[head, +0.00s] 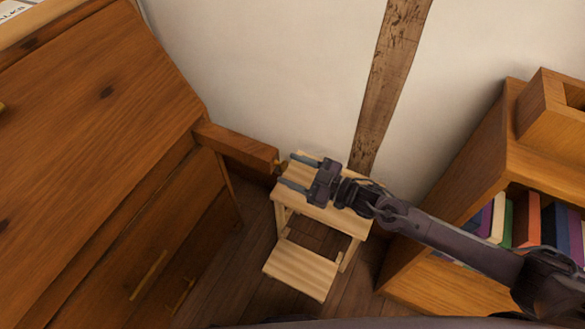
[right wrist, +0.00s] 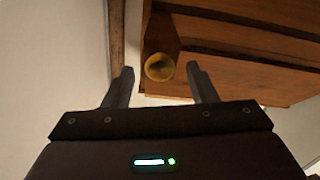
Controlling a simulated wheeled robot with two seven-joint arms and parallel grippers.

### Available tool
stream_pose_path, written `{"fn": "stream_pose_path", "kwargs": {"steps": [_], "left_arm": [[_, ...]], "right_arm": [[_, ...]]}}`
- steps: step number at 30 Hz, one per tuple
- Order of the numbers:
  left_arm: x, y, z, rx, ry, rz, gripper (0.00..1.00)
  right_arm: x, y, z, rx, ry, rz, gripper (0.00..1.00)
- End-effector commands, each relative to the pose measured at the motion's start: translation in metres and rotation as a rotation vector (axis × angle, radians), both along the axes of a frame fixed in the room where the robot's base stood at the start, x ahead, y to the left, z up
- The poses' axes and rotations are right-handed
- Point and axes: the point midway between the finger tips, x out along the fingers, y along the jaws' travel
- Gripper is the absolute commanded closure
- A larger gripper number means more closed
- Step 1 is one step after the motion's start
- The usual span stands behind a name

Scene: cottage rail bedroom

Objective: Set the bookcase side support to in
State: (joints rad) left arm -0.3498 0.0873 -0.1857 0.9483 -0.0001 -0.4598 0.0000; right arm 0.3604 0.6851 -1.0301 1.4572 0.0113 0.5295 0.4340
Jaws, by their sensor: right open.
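The side support (head: 237,147) is a brown wooden bar that sticks out from the dark wooden bureau-like case (head: 95,110) at left, just below its sloped front. In the right wrist view, the support's end (right wrist: 161,32) carries a round brass knob (right wrist: 159,67). My right gripper (head: 287,170) is open, with its fingers pointing left at the end of the bar. In the right wrist view the knob appears between the fingertips (right wrist: 160,72), with space on both sides; I cannot tell how deep it lies between them. My left gripper is not in view.
A light wooden step stool (head: 302,270) stands below my right gripper. A wooden bookcase (head: 450,185) with several coloured books is at right. A white wall (head: 270,60) with a timber post (head: 390,80) is behind. Drawers with brass handles (head: 148,275) are below the support.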

Motion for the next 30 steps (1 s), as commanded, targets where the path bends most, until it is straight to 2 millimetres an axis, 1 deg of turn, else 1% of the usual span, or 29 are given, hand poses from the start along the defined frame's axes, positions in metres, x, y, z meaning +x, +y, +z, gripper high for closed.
{"fn": "stream_pose_path", "kwargs": {"steps": [3,10,11,22,23,30], "left_arm": [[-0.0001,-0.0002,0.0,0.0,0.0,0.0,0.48],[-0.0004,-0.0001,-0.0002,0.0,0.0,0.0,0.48],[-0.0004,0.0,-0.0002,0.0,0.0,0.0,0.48],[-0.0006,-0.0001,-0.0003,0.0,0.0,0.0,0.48],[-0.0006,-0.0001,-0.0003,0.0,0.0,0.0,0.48],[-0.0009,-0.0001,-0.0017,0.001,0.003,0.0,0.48]], "right_arm": [[0.0036,0.0054,0.0001,0.0,0.0,-0.001,0.48],[0.004,0.006,0.0,-0.001,0.0,-0.001,0.48],[0.0039,0.0059,-0.0001,-0.001,0.0,-0.001,0.49],[0.0037,0.0058,-0.0002,-0.001,0.0,-0.001,0.97],[0.0037,0.0058,-0.0002,-0.001,0.0,-0.001,1.0],[0.0049,0.0078,-0.0005,0.0,0.0,-0.001,1.0]]}}
